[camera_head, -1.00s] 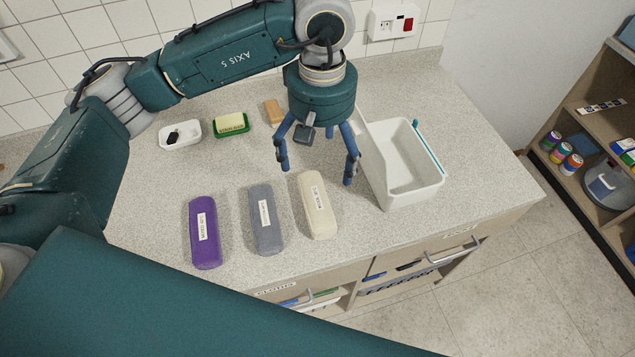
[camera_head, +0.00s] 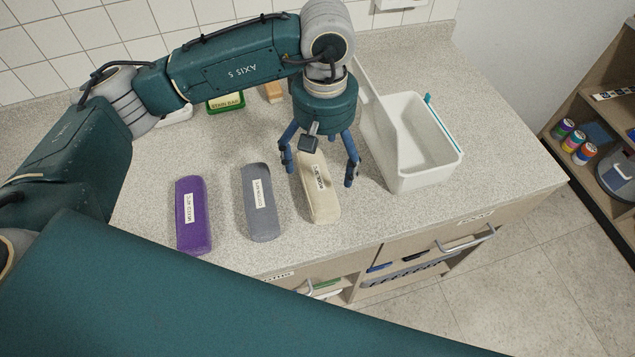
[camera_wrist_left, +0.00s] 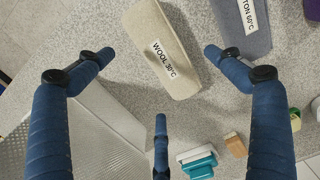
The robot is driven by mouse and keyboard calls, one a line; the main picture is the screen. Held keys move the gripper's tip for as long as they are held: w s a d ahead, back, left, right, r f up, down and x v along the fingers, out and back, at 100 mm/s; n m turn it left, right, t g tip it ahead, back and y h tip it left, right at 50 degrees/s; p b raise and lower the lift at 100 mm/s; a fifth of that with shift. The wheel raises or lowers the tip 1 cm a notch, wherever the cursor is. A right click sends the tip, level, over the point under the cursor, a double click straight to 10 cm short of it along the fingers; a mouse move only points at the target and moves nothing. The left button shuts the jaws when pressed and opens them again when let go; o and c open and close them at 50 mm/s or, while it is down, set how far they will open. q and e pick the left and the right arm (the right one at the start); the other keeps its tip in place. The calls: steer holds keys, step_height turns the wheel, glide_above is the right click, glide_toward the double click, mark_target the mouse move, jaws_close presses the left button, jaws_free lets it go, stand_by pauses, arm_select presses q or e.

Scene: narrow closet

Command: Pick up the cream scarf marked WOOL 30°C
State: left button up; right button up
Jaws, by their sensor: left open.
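The cream scarf (camera_head: 321,198) is a folded, rounded roll on the counter, rightmost of three. In the left wrist view the scarf (camera_wrist_left: 172,65) shows its white label, WOOL 30°C. My left gripper (camera_head: 320,170) is open above the scarf's far end, its blue fingers spread to both sides. In the left wrist view the fingers (camera_wrist_left: 157,85) are apart, with the scarf beyond and between two of them. Nothing is held. The finger nearest the wall is partly hidden in the head view. My right gripper is not in view.
A grey scarf (camera_head: 262,222) and a purple scarf (camera_head: 192,232) lie left of the cream one. A white open bin (camera_head: 402,181) stands close on the right. A green-framed soap dish (camera_head: 226,105) and a wooden block (camera_head: 272,90) are behind. The counter's front edge is close.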

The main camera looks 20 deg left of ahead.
mark_target(323, 176)
arm_select(q)
steer(key=shift+f, duration=0.95)
step_height(323, 176, down, 5)
steer(key=p, duration=0.3)
steer(key=shift+d, duration=0.1)
steer(key=shift+f, duration=0.3)
steer(key=c, duration=1.3)
